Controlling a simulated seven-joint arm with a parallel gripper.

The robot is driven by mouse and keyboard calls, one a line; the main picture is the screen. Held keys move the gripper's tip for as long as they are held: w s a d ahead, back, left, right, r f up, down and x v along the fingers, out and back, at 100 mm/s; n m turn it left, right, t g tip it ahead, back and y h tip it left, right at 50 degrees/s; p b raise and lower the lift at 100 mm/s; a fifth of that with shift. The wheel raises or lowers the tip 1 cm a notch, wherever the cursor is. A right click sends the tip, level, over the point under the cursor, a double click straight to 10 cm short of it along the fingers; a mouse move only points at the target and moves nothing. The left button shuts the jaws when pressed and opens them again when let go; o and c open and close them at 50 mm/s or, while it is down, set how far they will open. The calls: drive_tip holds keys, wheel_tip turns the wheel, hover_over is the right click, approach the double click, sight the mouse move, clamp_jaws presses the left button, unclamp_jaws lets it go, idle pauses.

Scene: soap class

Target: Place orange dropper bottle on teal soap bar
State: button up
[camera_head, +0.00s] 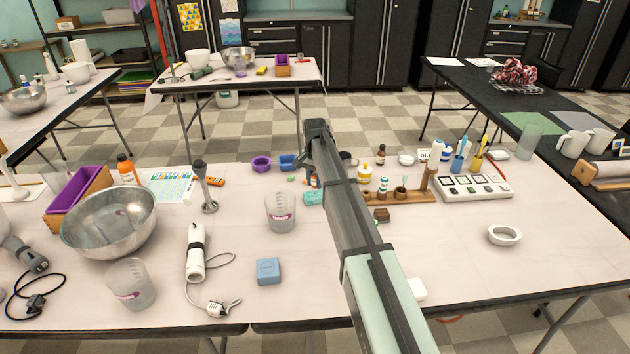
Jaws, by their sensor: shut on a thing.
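The teal soap bar (313,198) lies on the near table, left of my forearm and right of a clear measuring cup. My gripper (312,172) hangs just above and behind it, partly hidden by my arm. It is shut on a small dark bottle with an orange part (315,181), which looks like the orange dropper bottle. The bottle is just above or behind the soap in the picture; I cannot tell whether they touch.
A clear cup (281,212) stands close left of the soap. Purple (261,163) and blue (287,161) containers stand behind. A wooden rack (397,196) with bottles is to the right. A blue soap block (268,271) lies in front, with bare table around it.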

drive_tip(key=shift+f, duration=0.1)
drive_tip(key=o, duration=1)
wheel_tip(320, 180, up, 12)
drive_tip(key=shift+r, duration=0.15)
